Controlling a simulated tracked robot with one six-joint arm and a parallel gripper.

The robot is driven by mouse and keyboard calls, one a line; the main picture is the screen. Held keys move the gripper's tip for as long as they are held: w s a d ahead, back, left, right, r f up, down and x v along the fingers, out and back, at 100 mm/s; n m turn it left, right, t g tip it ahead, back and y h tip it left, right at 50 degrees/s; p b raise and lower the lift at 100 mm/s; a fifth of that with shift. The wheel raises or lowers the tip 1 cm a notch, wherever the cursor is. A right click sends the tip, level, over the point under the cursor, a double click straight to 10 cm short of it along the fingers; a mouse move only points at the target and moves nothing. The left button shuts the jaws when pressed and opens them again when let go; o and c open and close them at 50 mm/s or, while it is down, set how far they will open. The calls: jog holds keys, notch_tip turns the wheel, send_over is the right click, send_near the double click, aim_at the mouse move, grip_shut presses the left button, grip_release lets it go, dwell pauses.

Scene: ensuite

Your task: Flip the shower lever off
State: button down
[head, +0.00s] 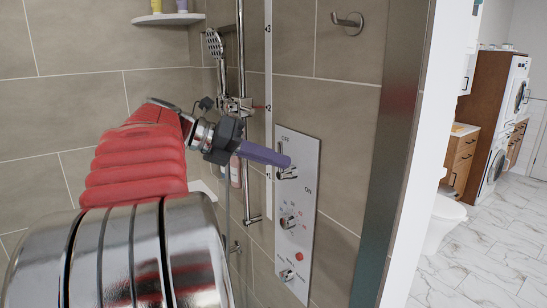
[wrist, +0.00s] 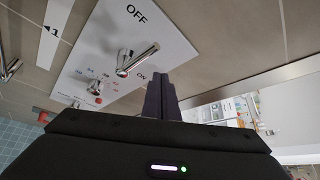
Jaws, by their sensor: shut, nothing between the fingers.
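The chrome shower lever (wrist: 138,60) is at the top of a white control panel (head: 300,225) on the tiled wall. In the wrist view it points up and right, between the OFF and ON labels, with its tip nearer OFF. In the head view the lever (head: 287,173) is partly hidden by my gripper (head: 288,160). My gripper's dark purple fingers are shut together and empty. In the wrist view the fingers (wrist: 160,80) are just below and right of the lever, on the ON label's side. A gap shows there; contact cannot be told.
Below the lever are a round knob (head: 289,221), a red button (head: 298,257) and a lower knob (head: 287,275). A shower rail with a hand shower (head: 214,44) stands left of the panel. A metal-edged partition (head: 392,150) stands close on the right.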

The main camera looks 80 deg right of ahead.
jog(key=w+a, duration=0.2)
jog(key=w, duration=0.7)
jog(key=shift+a+f, duration=0.15)
jog(key=shift+a, duration=0.25)
jog(key=shift+w, duration=0.1)
dwell(0.4)
